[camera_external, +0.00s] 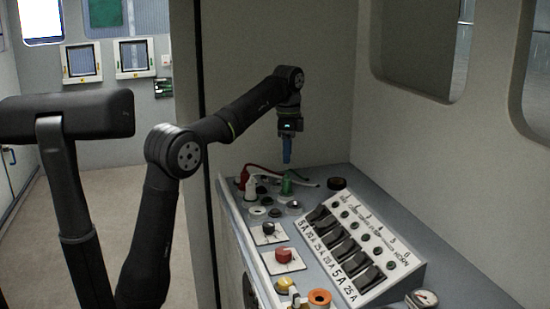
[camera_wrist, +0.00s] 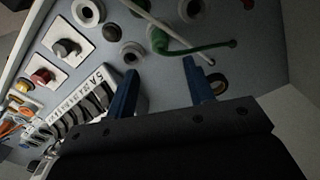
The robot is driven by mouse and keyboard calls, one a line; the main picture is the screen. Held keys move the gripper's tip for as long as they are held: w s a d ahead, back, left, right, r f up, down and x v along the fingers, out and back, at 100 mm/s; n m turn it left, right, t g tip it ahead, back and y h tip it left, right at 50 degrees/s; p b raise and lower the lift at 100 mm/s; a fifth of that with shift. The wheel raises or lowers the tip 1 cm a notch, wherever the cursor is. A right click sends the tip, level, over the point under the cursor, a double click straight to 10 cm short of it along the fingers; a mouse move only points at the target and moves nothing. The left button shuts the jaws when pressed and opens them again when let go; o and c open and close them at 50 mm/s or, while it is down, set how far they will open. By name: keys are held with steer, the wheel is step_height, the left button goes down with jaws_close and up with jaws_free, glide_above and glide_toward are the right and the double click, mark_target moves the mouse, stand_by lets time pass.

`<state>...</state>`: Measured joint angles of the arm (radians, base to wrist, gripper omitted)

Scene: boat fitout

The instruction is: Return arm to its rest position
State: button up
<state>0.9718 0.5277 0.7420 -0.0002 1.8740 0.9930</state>
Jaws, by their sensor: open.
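My gripper (camera_external: 287,150) hangs fingers down above the back of the grey console in the external view. In the wrist view its two blue fingers (camera_wrist: 162,88) stand wide apart with nothing between them. A green plug (camera_external: 287,184) with a cable sits on the console below the fingers; in the wrist view the green plug (camera_wrist: 160,40) lies beyond the fingertips. My arm reaches out from the left, bent at the elbow.
The console (camera_external: 440,283) carries a switch panel (camera_external: 350,262), a red knob (camera_external: 284,256), a black knob (camera_external: 268,229), a white plug (camera_external: 251,184), an orange ring (camera_external: 319,298) and a gauge (camera_external: 424,298). Walls with windows stand close behind and right. Open air lies above the console.

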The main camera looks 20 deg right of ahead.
mark_target(287, 180)
step_height(287, 180, down, 10)
steer(key=shift+r, duration=0.15)
steer(key=r, duration=0.7)
steer(key=shift+s+r, duration=0.2)
steer(key=shift+r, duration=0.1)
steer(key=s+a+r, duration=0.1)
steer(key=s+a, duration=0.1)
steer(key=s, duration=0.4)
steer(key=s+a+r, duration=0.1)
steer(key=s+a, duration=0.2)
steer(key=s, duration=0.3)
steer(key=shift+s+a+r, duration=0.3)
steer(key=shift+s+r, duration=0.1)
steer(key=o, duration=1.1)
steer(key=shift+o, duration=0.2)
steer(key=w+a+r+m+t, duration=0.5)
steer(key=m, duration=0.8)
steer(key=x, duration=0.9)
steer(key=shift+a+f, duration=0.2)
steer(key=shift+f, duration=0.05)
